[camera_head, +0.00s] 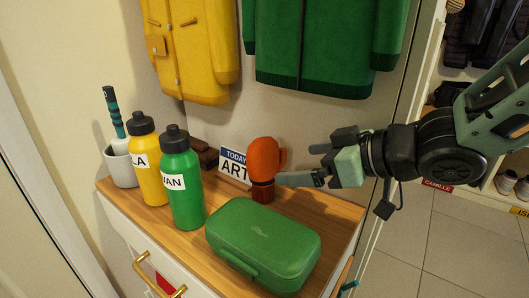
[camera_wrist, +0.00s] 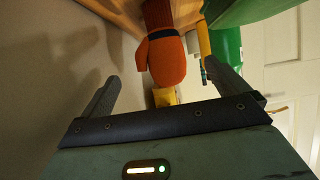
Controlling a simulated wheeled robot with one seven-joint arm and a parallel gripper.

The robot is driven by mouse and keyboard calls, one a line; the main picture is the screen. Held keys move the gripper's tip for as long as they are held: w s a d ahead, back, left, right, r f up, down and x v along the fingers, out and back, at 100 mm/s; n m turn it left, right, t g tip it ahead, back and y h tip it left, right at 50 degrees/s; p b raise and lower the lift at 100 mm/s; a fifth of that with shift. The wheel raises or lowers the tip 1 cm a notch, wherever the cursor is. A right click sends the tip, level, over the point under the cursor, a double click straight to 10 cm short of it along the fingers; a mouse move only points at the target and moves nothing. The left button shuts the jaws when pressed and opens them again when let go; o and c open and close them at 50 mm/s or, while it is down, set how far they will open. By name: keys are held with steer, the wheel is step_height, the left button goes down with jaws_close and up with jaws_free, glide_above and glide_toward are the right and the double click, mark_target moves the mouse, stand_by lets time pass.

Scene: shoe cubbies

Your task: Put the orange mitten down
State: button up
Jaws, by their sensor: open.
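The orange mitten (camera_head: 263,158) stands upright on the wooden cabinet top (camera_head: 332,213), its darker brown cuff down and its thumb to the right. It is behind the green lunch box and beside a small sign. My gripper (camera_head: 302,164) is to the right of the mitten with its fingers apart, one fingertip close to the cuff. I cannot tell if that fingertip touches it. In the wrist view the mitten (camera_wrist: 168,62) appears upside down in the space between the two open fingers of my gripper (camera_wrist: 160,75), apart from both.
A green lunch box (camera_head: 264,244) lies at the front of the top. Green (camera_head: 182,180) and yellow (camera_head: 148,165) bottles and a white cup (camera_head: 121,167) stand at the left. The sign (camera_head: 235,164) is behind. Yellow (camera_head: 195,45) and green (camera_head: 322,45) coats hang above.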

mark_target(277, 160)
steer(key=shift+p+x, duration=2)
steer(key=shift+x, duration=0.5)
steer(key=b+x, duration=0.1)
steer(key=x, duration=0.3)
steer(key=shift+w+a+r+b, duration=0.1)
steer(key=shift+w+a+b, duration=0.05)
steer(key=shift+w+b, duration=0.2)
steer(key=c, duration=1.1)
steer(key=shift+o, duration=0.2)
steer(key=shift+r, duration=0.25)
